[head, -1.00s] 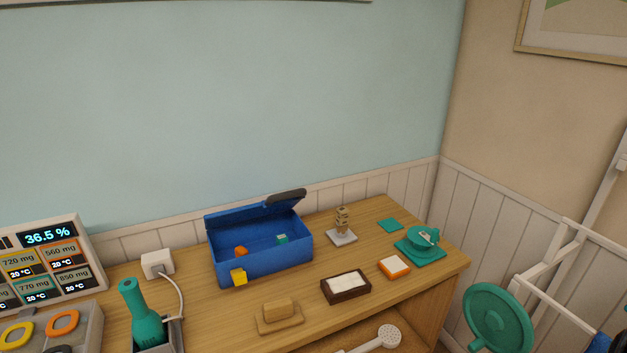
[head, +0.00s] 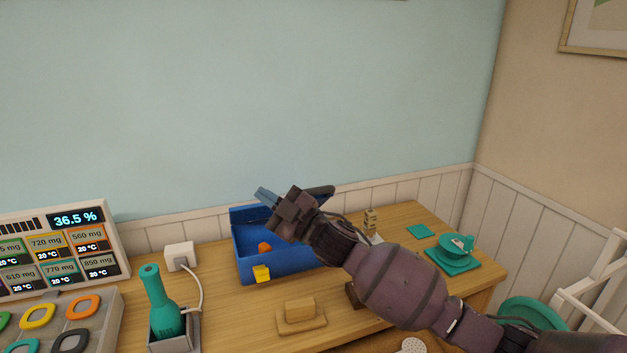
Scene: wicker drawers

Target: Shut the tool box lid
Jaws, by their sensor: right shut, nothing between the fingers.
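The blue tool box (head: 279,268) stands on the wooden table with its lid (head: 243,214) open and raised at the back. A dark handle-like piece (head: 321,191) shows at the lid's top right. An orange block (head: 264,246) is inside, and a yellow latch-like block (head: 262,273) is on the box's front. My right arm reaches in from the right, across the box. My right gripper (head: 264,194) is shut and empty, over the box near the lid's upper edge. Whether it touches the lid I cannot tell. The arm hides the box's right part and much of the lid.
A soap-like block on a wooden dish (head: 300,318) lies in front of the box. A teal scale-like item (head: 454,255) and teal square (head: 421,232) lie right. The wall is close behind.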

